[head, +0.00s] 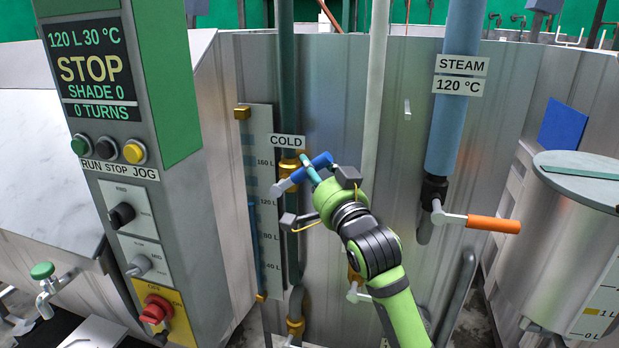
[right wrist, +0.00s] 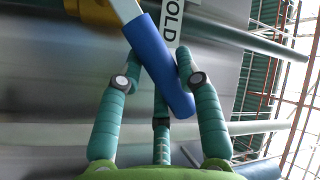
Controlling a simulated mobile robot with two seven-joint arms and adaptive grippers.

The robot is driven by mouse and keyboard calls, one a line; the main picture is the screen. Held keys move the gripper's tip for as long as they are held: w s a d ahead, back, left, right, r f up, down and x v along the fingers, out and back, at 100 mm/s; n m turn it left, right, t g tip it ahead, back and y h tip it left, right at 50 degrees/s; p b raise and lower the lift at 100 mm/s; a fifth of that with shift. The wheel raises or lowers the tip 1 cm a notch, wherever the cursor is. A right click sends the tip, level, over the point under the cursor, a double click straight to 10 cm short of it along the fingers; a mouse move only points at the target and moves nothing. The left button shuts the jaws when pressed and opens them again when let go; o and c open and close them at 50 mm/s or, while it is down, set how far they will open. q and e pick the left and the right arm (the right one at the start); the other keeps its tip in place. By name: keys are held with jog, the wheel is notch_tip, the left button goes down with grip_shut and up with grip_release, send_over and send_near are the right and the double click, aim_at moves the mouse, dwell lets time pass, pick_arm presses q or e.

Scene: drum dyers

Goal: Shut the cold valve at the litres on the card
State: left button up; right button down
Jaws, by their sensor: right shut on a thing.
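The cold valve (head: 290,166) is a brass body on a dark pipe below the COLD sign (head: 287,142). Its lever has a blue grip (head: 322,160) and slants up to the right, across the pipe's line. My right gripper (head: 316,172) is shut on the blue grip, which also shows between its fingers in the right wrist view (right wrist: 160,65). The sight gauge (head: 262,170) beside the pipe is marked in litres; its blue column (head: 254,235) tops out near the 120 mark. The panel display (head: 88,70) reads 120 L 30 °C, STOP, 0 TURNS. My left gripper is out of view.
A steam valve with an orange handle (head: 493,224) sits on a blue pipe to the right. A lidded metal drum (head: 545,240) stands at far right. The control panel (head: 155,220) stands close on the left. My right forearm covers part of the vat wall.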

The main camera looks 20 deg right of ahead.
jog(key=shift+s+d+f+m+t, duration=0.1)
jog(key=shift+d+f+m+t, duration=0.15)
jog(key=shift+m, duration=0.25)
jog(key=c, duration=0.8)
grip_release()
jog(key=shift+f, duration=0.1)
jog(key=v, duration=1.2)
jog(key=shift+a, duration=0.1)
